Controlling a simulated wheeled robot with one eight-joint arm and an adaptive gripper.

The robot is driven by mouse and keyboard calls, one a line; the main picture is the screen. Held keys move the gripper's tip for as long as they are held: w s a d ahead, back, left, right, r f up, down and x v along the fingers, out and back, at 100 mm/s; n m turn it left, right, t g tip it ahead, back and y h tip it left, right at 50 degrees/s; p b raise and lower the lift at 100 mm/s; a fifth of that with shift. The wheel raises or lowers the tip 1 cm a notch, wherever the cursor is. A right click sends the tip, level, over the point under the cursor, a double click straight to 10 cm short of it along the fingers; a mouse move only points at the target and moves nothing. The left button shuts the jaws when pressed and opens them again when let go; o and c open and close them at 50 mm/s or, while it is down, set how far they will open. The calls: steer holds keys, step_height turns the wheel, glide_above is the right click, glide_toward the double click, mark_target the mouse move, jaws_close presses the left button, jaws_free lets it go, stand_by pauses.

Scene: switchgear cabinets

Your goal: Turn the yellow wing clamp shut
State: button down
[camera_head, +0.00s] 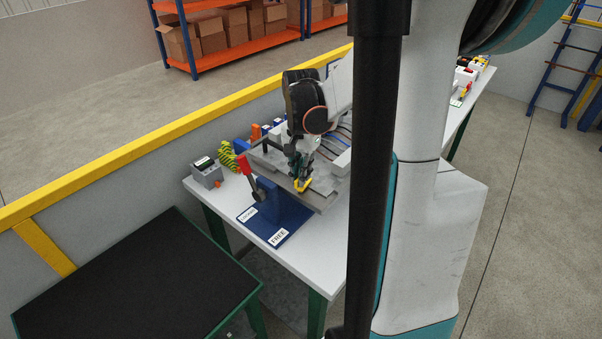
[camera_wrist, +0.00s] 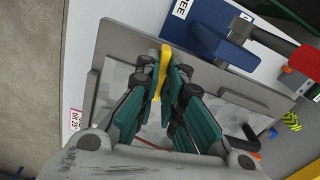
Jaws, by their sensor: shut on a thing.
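The yellow wing clamp (camera_wrist: 164,62) is in the wrist view, between my two teal-and-black fingers. It also shows small at the front edge of the grey metal fixture plate (camera_head: 324,203) in the head view, as a yellow piece (camera_head: 303,185) just below my fingers. My gripper (camera_wrist: 162,80) is shut on the yellow wing clamp, with a finger on each side of it. In the head view my gripper (camera_head: 301,172) points down at the plate's front edge. The fingers hide part of the clamp and its mount.
A blue stand (camera_head: 271,198) with a red-handled lever (camera_head: 244,166) and a FREE label (camera_head: 279,236) is left of the clamp. A grey meter box (camera_head: 206,172) sits at the white table's (camera_head: 310,262) left end. A black-topped table (camera_head: 140,285) stands in front.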

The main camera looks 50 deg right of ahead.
steer(key=shift+m, duration=0.9)
steer(key=c, duration=1.7)
jaws_free()
step_height(320, 180, up, 12)
